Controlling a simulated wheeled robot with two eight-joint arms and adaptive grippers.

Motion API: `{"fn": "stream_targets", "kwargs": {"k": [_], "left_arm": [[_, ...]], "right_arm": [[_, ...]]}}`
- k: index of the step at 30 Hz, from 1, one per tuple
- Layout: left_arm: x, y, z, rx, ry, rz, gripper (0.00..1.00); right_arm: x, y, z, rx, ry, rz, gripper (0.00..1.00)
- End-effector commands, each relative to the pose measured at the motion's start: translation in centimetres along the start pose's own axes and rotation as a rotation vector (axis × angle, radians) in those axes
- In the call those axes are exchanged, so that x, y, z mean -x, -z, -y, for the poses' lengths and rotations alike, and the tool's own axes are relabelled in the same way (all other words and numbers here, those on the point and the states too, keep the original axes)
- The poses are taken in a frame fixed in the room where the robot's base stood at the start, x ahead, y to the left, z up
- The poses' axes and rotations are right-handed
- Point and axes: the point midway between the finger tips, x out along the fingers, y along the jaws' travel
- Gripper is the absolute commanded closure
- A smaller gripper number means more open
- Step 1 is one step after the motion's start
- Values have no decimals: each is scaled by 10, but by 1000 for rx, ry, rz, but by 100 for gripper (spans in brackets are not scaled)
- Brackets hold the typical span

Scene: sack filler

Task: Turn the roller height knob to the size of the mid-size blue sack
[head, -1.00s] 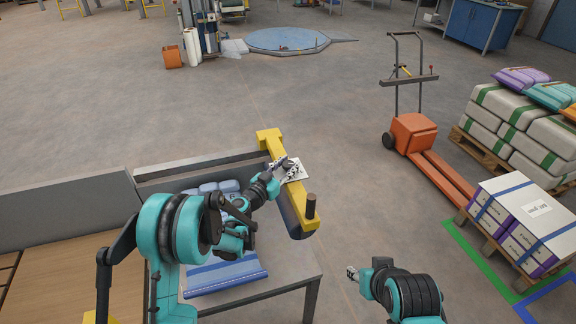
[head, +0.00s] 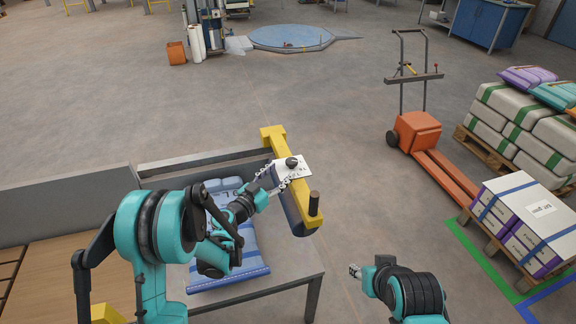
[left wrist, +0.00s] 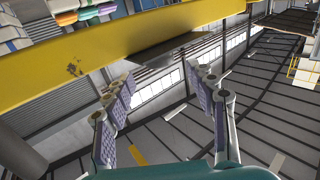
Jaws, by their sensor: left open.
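The roller height knob (head: 291,162) is a black round knob on a white dial plate (head: 300,171) with dark marks, too small to read. The plate sits on a yellow beam (head: 272,138) above a dark roller (head: 294,212). My left gripper (head: 274,178) is open and empty at the plate's left side, apart from the knob. Its spread fingers (left wrist: 165,92) also show in the left wrist view, below the yellow beam, with nothing between them. A blue sack (head: 232,272) lies on the table, partly hidden by my left arm. My right gripper (head: 354,271) is low, away from the table.
A dark post (head: 314,203) stands at the near end of the beam. The grey table (head: 290,275) has a raised back edge (head: 205,163). An orange pallet truck (head: 415,130) and pallets of sacks and boxes (head: 518,225) stand to the right. Open floor lies between.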

Motion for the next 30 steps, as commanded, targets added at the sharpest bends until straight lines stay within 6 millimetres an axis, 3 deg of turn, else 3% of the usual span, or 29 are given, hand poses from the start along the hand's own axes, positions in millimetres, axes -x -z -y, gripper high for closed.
{"fn": "stream_targets", "kwargs": {"k": [3,9,25,30], "left_arm": [[24,0,1,0,2,0,43],[44,0,0,0,1,0,43],[47,0,0,0,-1,1,43],[50,11,-9,17,-17,52,43]], "right_arm": [[0,0,0,0,0,0,60],[0,0,0,0,0,0,60],[0,0,0,0,0,0,60],[0,0,0,0,0,0,60]]}}
